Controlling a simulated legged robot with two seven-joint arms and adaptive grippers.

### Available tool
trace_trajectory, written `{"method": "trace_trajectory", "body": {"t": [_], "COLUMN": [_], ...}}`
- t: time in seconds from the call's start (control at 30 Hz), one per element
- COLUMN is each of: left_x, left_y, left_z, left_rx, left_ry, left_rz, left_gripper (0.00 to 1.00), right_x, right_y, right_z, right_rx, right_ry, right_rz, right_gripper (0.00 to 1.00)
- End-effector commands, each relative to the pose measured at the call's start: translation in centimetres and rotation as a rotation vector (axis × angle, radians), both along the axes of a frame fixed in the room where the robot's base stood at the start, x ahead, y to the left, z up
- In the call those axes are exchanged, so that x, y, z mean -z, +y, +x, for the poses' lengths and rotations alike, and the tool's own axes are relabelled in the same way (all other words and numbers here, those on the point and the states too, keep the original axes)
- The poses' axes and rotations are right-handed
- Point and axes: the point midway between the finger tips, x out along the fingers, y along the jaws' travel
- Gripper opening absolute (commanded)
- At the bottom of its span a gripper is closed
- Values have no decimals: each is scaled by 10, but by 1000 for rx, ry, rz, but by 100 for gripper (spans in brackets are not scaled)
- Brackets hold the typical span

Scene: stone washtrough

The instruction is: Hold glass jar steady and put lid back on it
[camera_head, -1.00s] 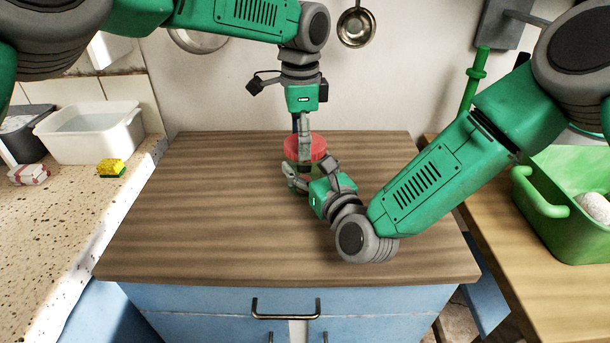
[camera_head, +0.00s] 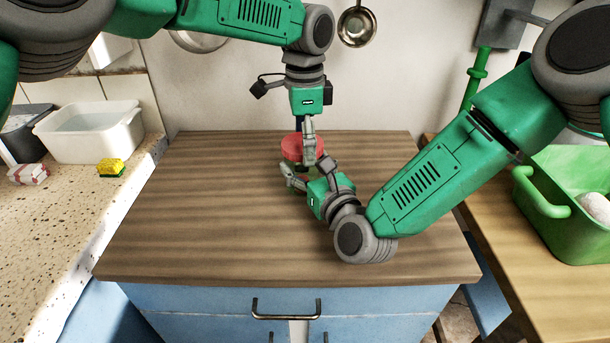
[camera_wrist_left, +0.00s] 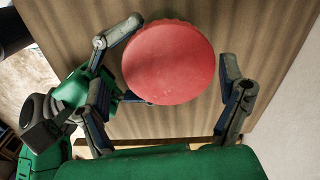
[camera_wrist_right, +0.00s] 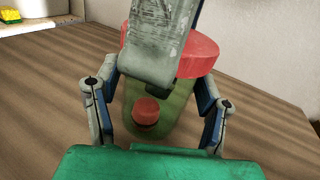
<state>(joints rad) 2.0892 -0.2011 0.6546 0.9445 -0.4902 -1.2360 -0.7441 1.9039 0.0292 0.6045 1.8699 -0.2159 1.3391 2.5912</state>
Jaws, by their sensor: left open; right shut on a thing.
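The round red lid (camera_head: 296,148) is at the top of the glass jar; it shows fully from above in the left wrist view (camera_wrist_left: 170,62). The greenish jar (camera_wrist_right: 165,112) stands on the wooden worktop, with a small red thing (camera_wrist_right: 146,112) visible through or at its side. Whether the lid sits fully flush is hidden by a left finger. My right gripper (camera_wrist_right: 157,95) is shut on the jar, a finger on each side. My left gripper (camera_head: 309,155) points down over the lid. It is open, and its fingers (camera_wrist_left: 165,90) stand apart from the lid.
The wooden worktop (camera_head: 200,220) is clear around the jar. A white basin (camera_head: 90,135) and yellow sponge (camera_head: 111,167) are on the speckled counter at left. A green tub (camera_head: 570,220) stands on the right-hand table. A wall is close behind.

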Motion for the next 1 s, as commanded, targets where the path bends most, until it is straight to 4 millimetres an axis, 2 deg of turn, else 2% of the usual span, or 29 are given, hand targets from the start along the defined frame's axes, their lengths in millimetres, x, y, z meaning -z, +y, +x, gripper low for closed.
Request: {"method": "trace_trajectory", "body": {"t": [0.17,0.4,0.5,0.83,1.0], "left_x": [-8,-40,-47,-48,-51], "left_y": [1,2,2,2,-1], "left_z": [1,2,2,2,2], "left_rx": [-3,-4,-5,-18,-168], "left_ry": [-4,-7,-6,-5,-2], "left_rz": [1,2,3,2,2], "left_gripper": [89,89,89,88,88], "right_x": [-1,-2,-1,-1,-1], "right_y": [-1,-2,-2,-2,-2], "right_z": [1,1,1,1,1], "right_rx": [4,5,6,6,7], "right_ry": [-3,-3,-3,-3,-4], "right_rz": [1,1,1,1,2], "right_gripper": [0,0,0,0,0]}}
